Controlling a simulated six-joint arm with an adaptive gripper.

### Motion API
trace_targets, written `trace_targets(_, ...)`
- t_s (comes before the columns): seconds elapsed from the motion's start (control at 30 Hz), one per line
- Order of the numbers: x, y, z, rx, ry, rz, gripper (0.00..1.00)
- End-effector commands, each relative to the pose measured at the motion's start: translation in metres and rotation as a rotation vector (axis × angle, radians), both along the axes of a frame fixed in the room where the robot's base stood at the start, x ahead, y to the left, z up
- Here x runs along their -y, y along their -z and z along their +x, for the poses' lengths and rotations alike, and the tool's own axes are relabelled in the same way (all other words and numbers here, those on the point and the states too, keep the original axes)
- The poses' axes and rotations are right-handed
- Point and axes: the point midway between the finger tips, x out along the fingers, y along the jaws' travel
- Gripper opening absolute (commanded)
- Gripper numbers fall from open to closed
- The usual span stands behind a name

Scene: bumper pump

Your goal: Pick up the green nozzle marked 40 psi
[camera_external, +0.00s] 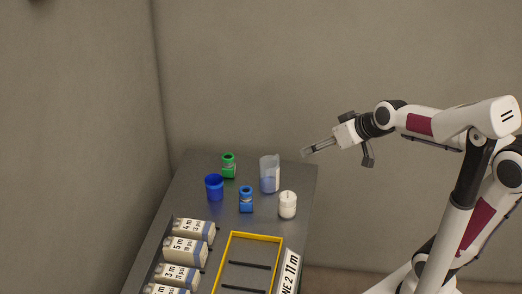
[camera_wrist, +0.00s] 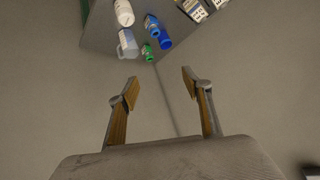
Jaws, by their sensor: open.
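A green nozzle (camera_external: 228,167) stands upright at the back of the dark table, left of a clear beaker. It also shows small in the wrist view (camera_wrist: 147,53), near the table's corner. I cannot read its marking. A blue nozzle (camera_external: 246,200) of similar shape stands in front of it. My gripper (camera_external: 306,152) is in the air to the right of the green nozzle, above and beyond the table's back right edge. In the wrist view my gripper (camera_wrist: 158,85) is open and empty, with its two fingers wide apart.
A blue cup (camera_external: 214,187), a clear beaker (camera_external: 269,174) and a white bottle (camera_external: 288,205) stand near the nozzles. Several labelled white containers (camera_external: 185,250) lie at the left. A yellow-rimmed tray (camera_external: 250,236) lies at the front right. Walls stand behind and left.

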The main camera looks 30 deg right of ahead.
Motion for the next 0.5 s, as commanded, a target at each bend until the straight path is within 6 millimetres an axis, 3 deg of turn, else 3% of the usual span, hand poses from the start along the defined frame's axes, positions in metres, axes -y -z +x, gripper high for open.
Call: trace_targets(0.5,-0.046,-0.024,0.136,0.179,0.031,0.093,0.49)
